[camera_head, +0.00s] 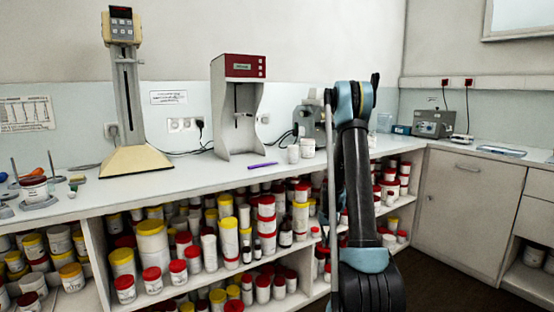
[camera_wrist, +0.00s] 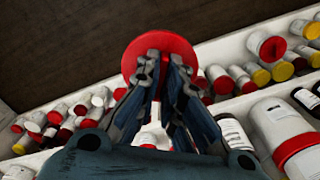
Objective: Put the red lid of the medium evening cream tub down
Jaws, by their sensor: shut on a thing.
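In the wrist view my gripper (camera_wrist: 163,66) is shut on a round red lid (camera_wrist: 158,39), held flat side toward the camera at the fingertips. The fingers cover part of the lid. Dark brown floor and white shelf edges show behind it. In the head view my arm stands in front of the shelves and counter, and neither the gripper nor the lid can be made out there. Which tub is the medium evening cream tub cannot be told; the labels are too small to read.
The white counter (camera_head: 190,182) bears a beige-based stand (camera_head: 137,160), a red-topped machine (camera_head: 245,67), small white tubs (camera_head: 307,148) and a purple stick (camera_head: 263,165). Shelves below are crowded with red- and yellow-lidded tubs (camera_head: 152,243). The counter's front middle is mostly clear.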

